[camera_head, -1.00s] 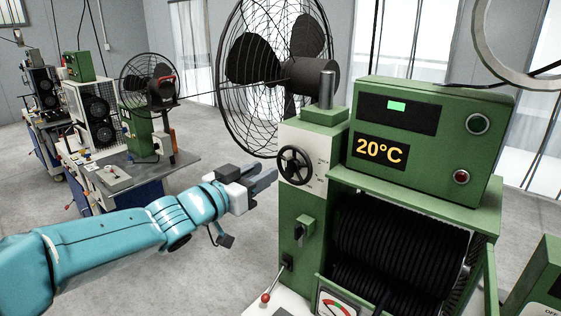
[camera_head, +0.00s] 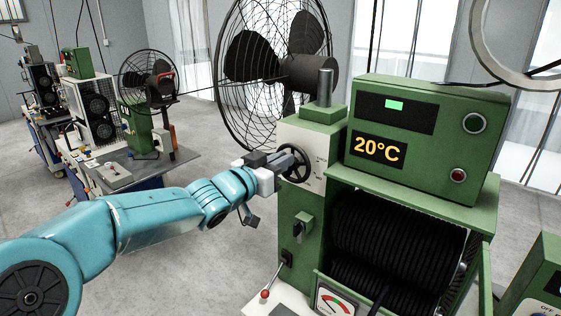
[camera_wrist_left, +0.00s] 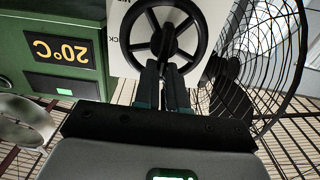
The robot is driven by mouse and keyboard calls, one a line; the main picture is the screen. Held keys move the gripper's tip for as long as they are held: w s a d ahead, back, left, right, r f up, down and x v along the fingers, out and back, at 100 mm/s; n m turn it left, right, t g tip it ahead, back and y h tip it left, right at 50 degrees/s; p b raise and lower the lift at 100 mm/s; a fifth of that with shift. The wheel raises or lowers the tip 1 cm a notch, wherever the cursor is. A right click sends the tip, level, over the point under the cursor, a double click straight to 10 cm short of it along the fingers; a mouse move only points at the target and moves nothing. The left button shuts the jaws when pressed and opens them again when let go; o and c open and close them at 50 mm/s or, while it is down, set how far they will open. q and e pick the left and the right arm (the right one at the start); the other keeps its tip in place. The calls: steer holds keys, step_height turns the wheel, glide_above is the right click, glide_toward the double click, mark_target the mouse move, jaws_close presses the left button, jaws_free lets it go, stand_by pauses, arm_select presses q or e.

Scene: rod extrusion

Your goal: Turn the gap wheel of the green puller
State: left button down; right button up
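The green puller (camera_head: 318,215) stands at centre right in the head view. Its gap wheel, a black spoked handwheel (camera_head: 306,167), sits on a white panel at its upper left. The wheel is also at the top middle of the left wrist view (camera_wrist_left: 164,41). My left gripper (camera_head: 290,162) is at the wheel and covers its left part. In the wrist view its two fingers (camera_wrist_left: 163,78) point at the wheel's near rim with a narrow gap between them. I cannot tell whether they touch the rim. My right gripper is not in view.
The puller's display box (camera_head: 425,135) reads 20°C. A large caged fan (camera_head: 275,65) stands behind the puller. Another machine bench (camera_head: 120,165) is at the left, with open floor between.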

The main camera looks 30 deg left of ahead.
arm_select(q)
steer(key=shift+s+d+f+m+b, duration=0.15)
steer(key=shift+d+m+b, duration=0.1)
steer(key=shift+m+b, duration=0.9)
steer(key=shift+w+d+f+m+b, duration=0.1)
steer(key=shift+d+m+b, duration=0.15)
steer(key=shift+m+b, duration=0.9)
steer(key=shift+s+d+f+m+b, duration=0.2)
steer(key=shift+m+b, duration=0.45)
steer(key=shift+m, duration=0.95)
steer(key=shift+w+d, duration=0.1)
steer(key=shift+w, duration=0.05)
steer(key=c, duration=1.2)
jaws_free()
steer(key=shift+r, duration=0.1)
steer(key=shift+s+r, duration=0.1)
steer(key=shift+s, duration=0.1)
steer(key=shift+w, duration=0.1)
